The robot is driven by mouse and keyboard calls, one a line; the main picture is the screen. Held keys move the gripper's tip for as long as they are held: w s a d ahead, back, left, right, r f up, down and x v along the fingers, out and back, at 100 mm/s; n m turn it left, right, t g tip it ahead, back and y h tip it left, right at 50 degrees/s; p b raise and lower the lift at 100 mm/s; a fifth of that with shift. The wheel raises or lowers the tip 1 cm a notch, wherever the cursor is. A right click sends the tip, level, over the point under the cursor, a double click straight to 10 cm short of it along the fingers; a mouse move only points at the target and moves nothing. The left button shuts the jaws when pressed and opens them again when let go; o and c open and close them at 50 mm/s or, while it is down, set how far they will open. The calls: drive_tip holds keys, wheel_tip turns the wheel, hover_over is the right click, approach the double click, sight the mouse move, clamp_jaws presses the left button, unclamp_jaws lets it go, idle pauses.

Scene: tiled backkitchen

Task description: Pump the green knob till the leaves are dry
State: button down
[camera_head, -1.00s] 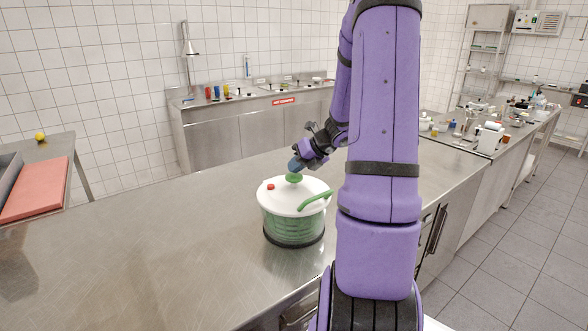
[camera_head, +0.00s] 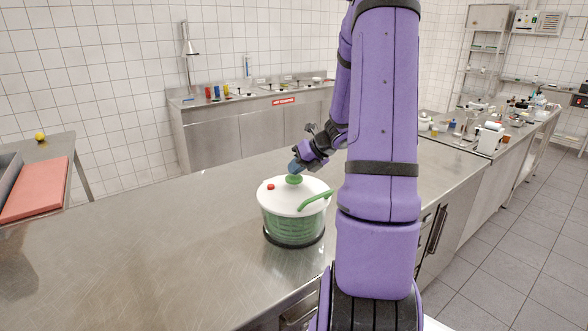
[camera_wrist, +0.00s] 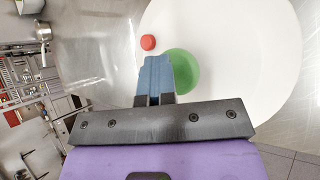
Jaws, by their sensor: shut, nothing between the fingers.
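A salad spinner (camera_head: 293,212) stands upright on the steel counter, with a white lid, a clear body showing green inside and a dark base ring. The green knob (camera_head: 294,179) sits at the lid's centre; it also shows in the wrist view (camera_wrist: 182,71). In the wrist view the fingertips (camera_wrist: 155,68) overlap the knob's left side. I cannot tell whether they touch it. The leaves cannot be made out.
The steel counter (camera_head: 140,240) is clear to the left of the spinner. A red cutting board (camera_head: 35,190) lies at the far left. A sink counter (camera_head: 235,130) stands behind, and a cluttered side counter (camera_head: 480,140) is at the right.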

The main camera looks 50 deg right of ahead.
drive_tip(key=shift+r, duration=2.1)
drive_tip(key=shift+r, duration=0.1)
drive_tip(key=shift+r, duration=2.4)
drive_tip(key=s+a+r+n+g, duration=0.2)
drive_tip(key=a+r+n, duration=0.2)
drive_tip(key=a+n, duration=0.55)
drive_tip(key=s+a+r+n+g, duration=0.2)
drive_tip(key=a+r+n, duration=0.2)
drive_tip(key=a+n, duration=0.6)
drive_tip(key=s+a+r+n+h, duration=0.2)
drive_tip(key=s+a+n, duration=1)
drive_tip(key=n, duration=0.9)
drive_tip(key=s+h, duration=0.1)
drive_tip(key=s, duration=0.1)
drive_tip(key=shift+s+r+t, duration=0.15)
drive_tip(key=shift+s+t, duration=0.15)
